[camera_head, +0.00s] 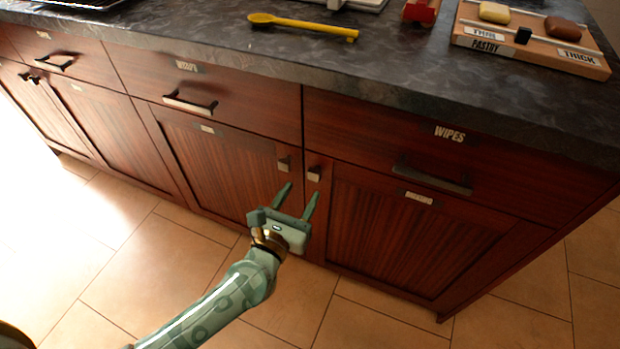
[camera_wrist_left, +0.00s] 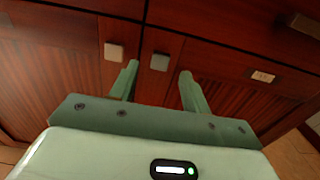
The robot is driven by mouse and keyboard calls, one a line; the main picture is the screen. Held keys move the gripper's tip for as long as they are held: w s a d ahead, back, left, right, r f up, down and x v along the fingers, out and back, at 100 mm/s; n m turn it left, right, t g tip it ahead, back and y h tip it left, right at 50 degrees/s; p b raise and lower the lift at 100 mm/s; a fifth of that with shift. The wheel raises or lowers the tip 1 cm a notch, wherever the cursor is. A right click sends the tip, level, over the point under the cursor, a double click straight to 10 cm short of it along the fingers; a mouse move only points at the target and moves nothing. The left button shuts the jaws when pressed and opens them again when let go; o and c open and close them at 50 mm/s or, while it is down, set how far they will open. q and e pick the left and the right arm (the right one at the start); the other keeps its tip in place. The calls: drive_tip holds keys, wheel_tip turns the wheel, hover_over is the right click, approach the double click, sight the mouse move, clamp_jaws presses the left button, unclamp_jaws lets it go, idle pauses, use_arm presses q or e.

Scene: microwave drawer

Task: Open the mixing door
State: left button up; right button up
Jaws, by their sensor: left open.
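Two dark red wooden doors meet under the counter, the left one (camera_head: 215,165) and the right one (camera_head: 400,240). Their small labels are too small to read, so I cannot tell which is the mixing door. The left door has a square knob (camera_head: 284,164), and the right door has one too (camera_head: 314,173). Both doors look shut. My left gripper (camera_head: 302,190) is open and empty, just in front of the knobs. In the left wrist view, the right door's knob (camera_wrist_left: 159,62) shows between the fingertips, and the left door's knob (camera_wrist_left: 114,51) lies outside the left finger. My right gripper is not visible.
Above the doors are drawers with bar handles, one reading WIPES (camera_head: 450,134). Its handle (camera_head: 432,178) sticks out right of the knobs. The dark counter (camera_head: 390,75) holds a yellow spoon (camera_head: 303,26) and a wooden board (camera_head: 530,45). The tiled floor (camera_head: 110,250) in front is clear.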

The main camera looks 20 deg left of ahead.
sight(313, 174)
use_arm(q)
drive_tip(key=w, duration=0.5)
drive_tip(key=shift+w+d, duration=0.25)
drive_tip(key=shift+w, duration=0.05)
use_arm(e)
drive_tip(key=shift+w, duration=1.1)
use_arm(q)
drive_tip(key=shift+s, duration=0.1)
clamp_jaws()
